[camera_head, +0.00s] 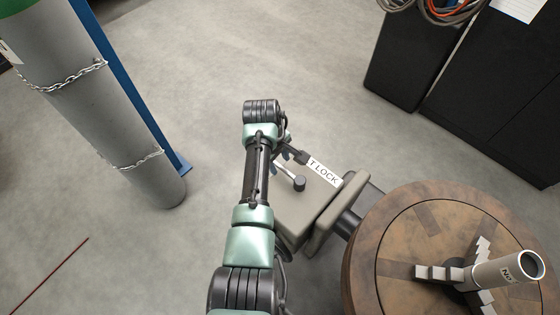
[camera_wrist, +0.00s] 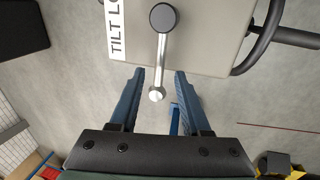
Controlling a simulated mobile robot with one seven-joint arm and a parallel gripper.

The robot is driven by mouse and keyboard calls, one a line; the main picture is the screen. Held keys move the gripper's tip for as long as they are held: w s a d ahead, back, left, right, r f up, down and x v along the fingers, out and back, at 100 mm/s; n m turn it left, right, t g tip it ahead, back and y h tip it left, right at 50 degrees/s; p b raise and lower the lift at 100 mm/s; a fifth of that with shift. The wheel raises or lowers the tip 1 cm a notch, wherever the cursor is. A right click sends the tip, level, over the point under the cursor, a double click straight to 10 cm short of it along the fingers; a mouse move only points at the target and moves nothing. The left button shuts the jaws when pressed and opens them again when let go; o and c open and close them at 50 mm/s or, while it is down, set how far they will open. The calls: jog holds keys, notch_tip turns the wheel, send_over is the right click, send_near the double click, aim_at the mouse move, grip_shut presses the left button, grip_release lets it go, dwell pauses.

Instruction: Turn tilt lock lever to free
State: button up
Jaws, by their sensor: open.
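The tilt lock lever is a silver rod (camera_wrist: 160,65) with a round black hub (camera_wrist: 162,18) at one end and a silver ball at the other. It is mounted on a beige box (camera_wrist: 210,30) beside a white label reading "TILT LO…" (camera_wrist: 116,28). In the head view the lever's dark hub (camera_head: 299,184) shows on the box top, with the label (camera_head: 324,172) beside it. My gripper (camera_wrist: 160,75) is open, its two blue fingers on either side of the rod's ball end. I cannot tell whether either finger touches it. My arm partly hides the box in the head view.
A round brown table (camera_head: 365,270) with a pale tube (camera_head: 505,271) stands right of the box. A chained grey cylinder (camera_head: 95,100) stands left. Black cabinets (camera_head: 500,90) are at upper right. A dark curved handle (camera_wrist: 262,40) borders the box. Open floor lies between.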

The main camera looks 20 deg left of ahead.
jog(key=shift+w+d+f, duration=0.1)
jog(key=shift+w+f, duration=0.1)
jog(key=shift+f, duration=0.65)
grip_shut()
dwell(0.9)
